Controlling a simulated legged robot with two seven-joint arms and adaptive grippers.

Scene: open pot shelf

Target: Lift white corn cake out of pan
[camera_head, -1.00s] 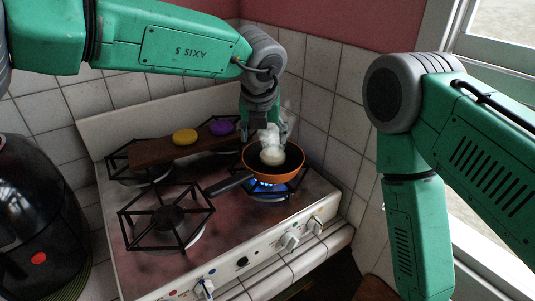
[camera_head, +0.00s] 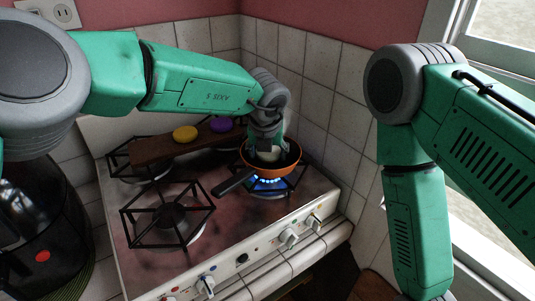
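The orange pan (camera_head: 285,165) with a dark handle sits over a lit blue burner at the back right of the stove. The white corn cake (camera_head: 268,155) is in the pan, partly covered by my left gripper. My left gripper (camera_head: 267,148) points down into the pan, right at the cake. Its fingertips are too small and hidden to tell whether they are closed on the cake. My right arm comes down at the right side of the view, and its gripper is out of the picture.
A yellow cake (camera_head: 185,133) and a purple cake (camera_head: 221,125) lie on a wooden board (camera_head: 150,150) across the back burners. The front left burner grate (camera_head: 168,215) is empty. A dark pot-like appliance (camera_head: 45,225) stands at left. Tiled walls close in behind and right.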

